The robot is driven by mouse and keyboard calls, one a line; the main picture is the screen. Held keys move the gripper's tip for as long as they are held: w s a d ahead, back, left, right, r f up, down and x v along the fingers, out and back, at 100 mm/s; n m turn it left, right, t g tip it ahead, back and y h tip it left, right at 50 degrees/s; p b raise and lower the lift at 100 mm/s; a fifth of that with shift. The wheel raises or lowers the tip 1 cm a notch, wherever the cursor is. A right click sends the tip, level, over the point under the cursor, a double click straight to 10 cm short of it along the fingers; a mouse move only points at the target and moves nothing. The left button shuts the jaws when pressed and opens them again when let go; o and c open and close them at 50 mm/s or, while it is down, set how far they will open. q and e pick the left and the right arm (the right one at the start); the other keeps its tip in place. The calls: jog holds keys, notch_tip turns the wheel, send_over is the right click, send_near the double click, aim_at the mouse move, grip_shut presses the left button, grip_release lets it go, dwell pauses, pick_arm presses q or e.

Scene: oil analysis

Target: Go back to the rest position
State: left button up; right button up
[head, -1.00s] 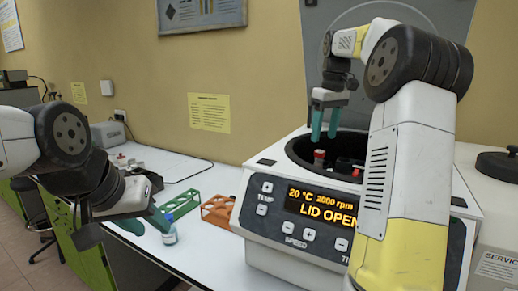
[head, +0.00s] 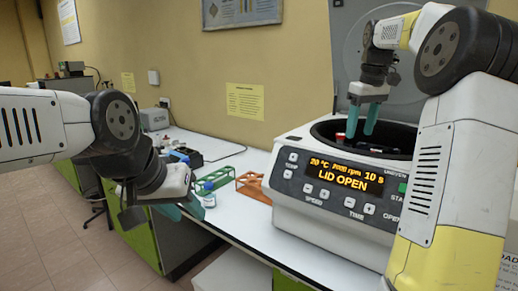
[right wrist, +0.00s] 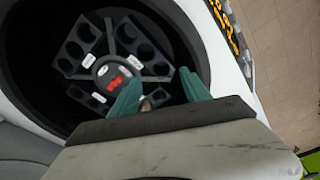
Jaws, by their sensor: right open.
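My right gripper (head: 361,138) points down over the open bowl of the white centrifuge (head: 330,200), its teal fingers apart. In the right wrist view its fingertips (right wrist: 160,84) are spread above the dark rotor (right wrist: 95,65); a small pale thing shows between them, too small to name. A red-topped item (head: 340,138) shows in the bowl, left of the fingers.
A green rack (head: 217,180) and an orange rack (head: 251,185) stand on the white bench (head: 240,222), left of the centrifuge. The raised lid (head: 350,50) is behind my right gripper. The display reads LID OPEN. Open floor (head: 60,240) lies at the left.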

jog(key=shift+m+t, duration=0.3)
jog(key=shift+t, duration=0.2)
jog(key=s+a, duration=0.2)
jog(key=s, duration=0.1)
jog(key=s+a+r, duration=0.1)
jog(key=s+a, duration=0.2)
jog(key=shift+a+r, duration=0.1)
jog(key=shift+a, duration=0.2)
jog(key=s+a+f+m+t, duration=0.1)
jog(key=s+a+f, duration=0.3)
jog(key=s, duration=0.6)
jog(key=s+a+f+m+t+y, duration=0.1)
jog(key=s+a+f, duration=0.4)
jog(key=s, duration=0.5)
jog(key=shift+s+f+m+t+y, duration=0.3)
jog(key=shift+s+f+m+t, duration=0.1)
jog(key=shift+f+m+t, duration=0.35)
jog(key=shift+a, duration=0.1)
